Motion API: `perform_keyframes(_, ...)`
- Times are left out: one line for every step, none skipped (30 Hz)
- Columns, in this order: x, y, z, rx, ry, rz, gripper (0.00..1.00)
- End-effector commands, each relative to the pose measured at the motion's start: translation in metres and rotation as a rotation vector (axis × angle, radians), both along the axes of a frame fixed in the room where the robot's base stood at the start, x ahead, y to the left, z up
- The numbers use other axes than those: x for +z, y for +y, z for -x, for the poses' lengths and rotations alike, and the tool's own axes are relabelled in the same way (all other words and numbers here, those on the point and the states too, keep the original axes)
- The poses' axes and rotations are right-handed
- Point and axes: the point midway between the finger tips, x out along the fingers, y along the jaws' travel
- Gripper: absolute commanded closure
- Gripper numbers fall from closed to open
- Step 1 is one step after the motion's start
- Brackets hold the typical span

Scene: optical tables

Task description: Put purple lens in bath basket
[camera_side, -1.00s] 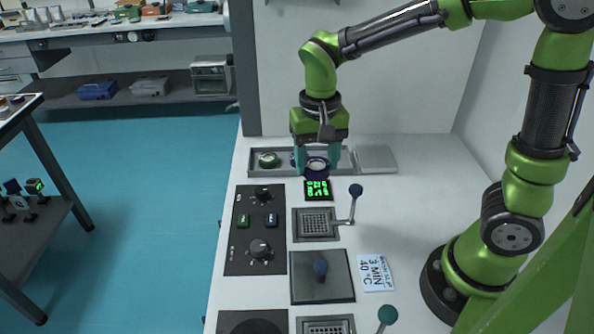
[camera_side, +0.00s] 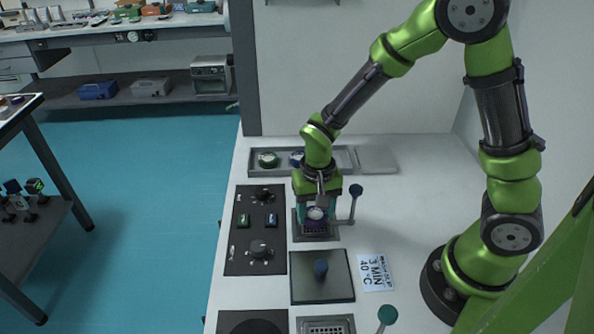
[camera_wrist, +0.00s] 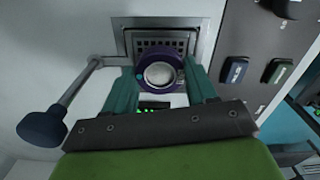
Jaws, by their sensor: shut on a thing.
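The purple lens (camera_wrist: 158,74), a dark purple ring with a pale glass centre, is held between the teal fingers of my gripper (camera_wrist: 162,84). In the side view my gripper (camera_side: 316,212) is over the upper basket, with the lens (camera_side: 315,213) between its fingers. The bath basket (camera_wrist: 160,45) is a square grid in a metal frame; the lens covers part of it in the wrist view. In the side view the basket's frame (camera_side: 300,236) is partly hidden by my gripper. I cannot tell whether the lens touches the basket.
A lever with a dark blue knob (camera_side: 356,190) stands right of the basket. A control panel (camera_side: 258,228) lies to the left. A tray (camera_side: 343,158) behind holds a green and a blue lens. A lidded plate (camera_side: 321,284) and a sign (camera_side: 375,272) are in front.

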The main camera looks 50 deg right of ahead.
Motion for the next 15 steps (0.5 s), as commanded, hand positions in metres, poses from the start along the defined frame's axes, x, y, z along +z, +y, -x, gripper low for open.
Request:
perform_keyframes(-0.0051,-0.0002,0.0004,0.000,0.001,0.000,0.74)
perform_keyframes(-0.0067,-0.0002,0.0004,0.000,0.001,0.000,0.74)
perform_keyframes(-0.0077,-0.0001,0.0003,0.000,0.000,0.000,0.74)
perform_keyframes(-0.0077,-0.0001,0.0002,0.000,0.000,0.000,0.74)
perform_keyframes(-0.0076,-0.0001,0.0001,0.000,-0.001,0.000,0.74)
perform_keyframes(-0.0073,0.0000,0.0000,0.000,-0.001,0.000,0.74)
perform_keyframes(-0.0072,0.0000,0.0000,0.000,-0.001,0.000,0.74)
perform_keyframes(-0.0072,0.0001,-0.0001,0.000,-0.001,0.000,0.74)
perform_keyframes(-0.0072,0.0000,-0.0001,0.000,-0.001,0.000,0.74)
perform_keyframes(-0.0074,0.0000,0.0000,0.001,-0.001,0.000,0.74)
perform_keyframes(-0.0080,0.0001,-0.0001,0.001,-0.001,0.000,0.74)
perform_keyframes(-0.0092,0.0000,0.0000,0.001,0.000,0.000,0.74)
perform_keyframes(-0.0101,0.0000,-0.0001,0.001,-0.001,0.000,0.74)
perform_keyframes(-0.0100,0.0001,-0.0002,0.001,-0.001,0.000,0.40)
perform_keyframes(-0.0098,0.0001,-0.0003,0.001,-0.001,0.000,0.34)
